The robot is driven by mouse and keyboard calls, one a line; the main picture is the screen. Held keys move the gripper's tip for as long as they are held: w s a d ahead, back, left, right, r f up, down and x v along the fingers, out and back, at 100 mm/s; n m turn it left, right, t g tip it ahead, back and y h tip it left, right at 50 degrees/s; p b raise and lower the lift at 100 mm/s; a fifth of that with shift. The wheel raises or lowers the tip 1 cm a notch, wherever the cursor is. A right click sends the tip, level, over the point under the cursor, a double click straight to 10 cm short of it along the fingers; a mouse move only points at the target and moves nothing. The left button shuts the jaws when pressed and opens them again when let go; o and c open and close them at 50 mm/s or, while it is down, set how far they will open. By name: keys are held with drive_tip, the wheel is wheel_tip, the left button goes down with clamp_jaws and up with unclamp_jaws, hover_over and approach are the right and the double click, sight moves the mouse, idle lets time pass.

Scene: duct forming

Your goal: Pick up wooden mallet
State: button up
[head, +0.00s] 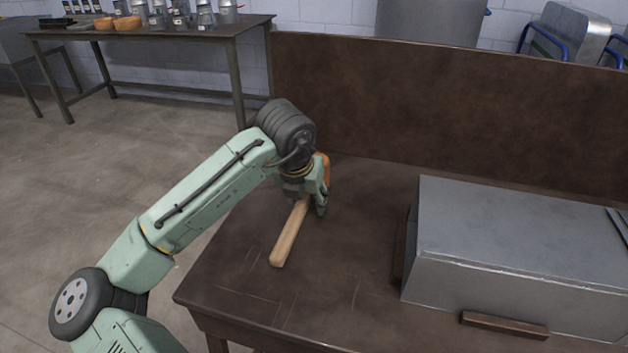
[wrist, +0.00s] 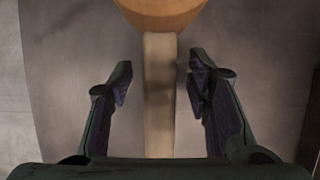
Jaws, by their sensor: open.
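The wooden mallet (head: 290,235) lies on the brown table, its pale handle pointing toward the table's front edge. Its orange-brown head (head: 324,168) is partly hidden behind my gripper in the head view. My gripper (head: 307,208) is over the handle close to the head. In the wrist view the handle (wrist: 159,100) runs between the two fingers, and the rounded head (wrist: 160,12) is at the top edge. My gripper (wrist: 160,82) is open, with a gap visible on each side of the handle.
A grey sheet-metal duct (head: 520,240) stands on the table to the right, with a small wooden block (head: 505,325) at its front. A brown backboard (head: 440,105) rises along the table's rear. The table surface (head: 350,270) between mallet and duct is clear.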

clamp_jaws()
idle(0.5)
